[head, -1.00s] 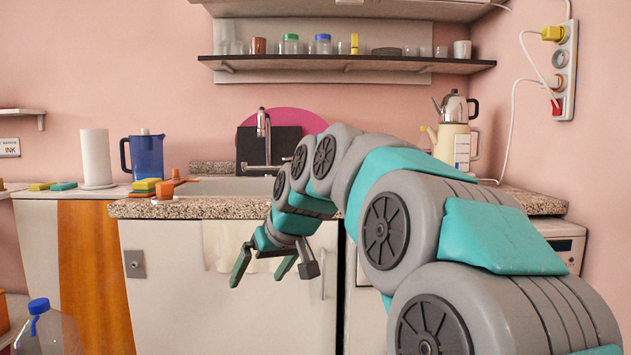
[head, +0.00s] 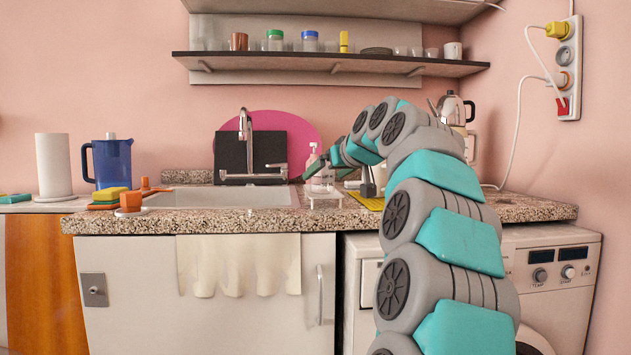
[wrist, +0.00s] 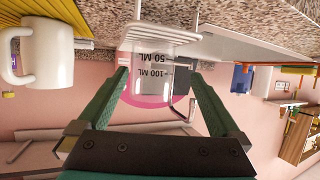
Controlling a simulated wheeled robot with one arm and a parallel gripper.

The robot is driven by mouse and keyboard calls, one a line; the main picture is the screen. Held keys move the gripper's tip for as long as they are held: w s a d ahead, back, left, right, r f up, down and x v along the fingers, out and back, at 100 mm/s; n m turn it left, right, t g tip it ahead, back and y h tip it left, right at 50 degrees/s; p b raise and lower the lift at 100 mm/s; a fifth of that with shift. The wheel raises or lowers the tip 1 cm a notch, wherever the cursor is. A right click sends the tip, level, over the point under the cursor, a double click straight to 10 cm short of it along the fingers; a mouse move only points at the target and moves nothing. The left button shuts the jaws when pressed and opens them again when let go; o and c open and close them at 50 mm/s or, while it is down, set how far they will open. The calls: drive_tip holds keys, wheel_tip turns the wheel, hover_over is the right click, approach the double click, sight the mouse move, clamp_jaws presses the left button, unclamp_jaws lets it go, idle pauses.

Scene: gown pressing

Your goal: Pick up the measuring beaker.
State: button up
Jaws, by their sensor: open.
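The measuring beaker (wrist: 155,66) is clear, with dark "50 ML" and "100 ML" marks that appear upside down in the wrist view. It shows between the two green fingers of my gripper (wrist: 161,76), which are open on either side of it. I see no finger pressed on it, and its clear outline is hard to make out. In the head view my gripper (head: 318,168) is over the counter right of the sink, pointing left. The beaker is hard to pick out there.
A white wire rack (wrist: 165,35) is close to the beaker, and a white mug (wrist: 42,48) stands to one side in the wrist view. In the head view a soap bottle (head: 313,154) is behind my gripper. The sink (head: 220,196) lies left; a shelf (head: 330,64) hangs above.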

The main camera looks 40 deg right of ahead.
sight(317, 179)
drive_tip(key=shift+w+d+r, duration=0.1)
drive_tip(key=shift+w+d, duration=0.25)
drive_tip(key=shift+w, duration=0.05)
drive_tip(key=shift+d+x, duration=0.15)
drive_tip(key=shift+x, duration=1.7)
drive_tip(key=shift+d+x, duration=0.2)
drive_tip(key=shift+x, duration=1.65)
drive_tip(key=c, duration=1.3)
drive_tip(key=shift+r, duration=0.1)
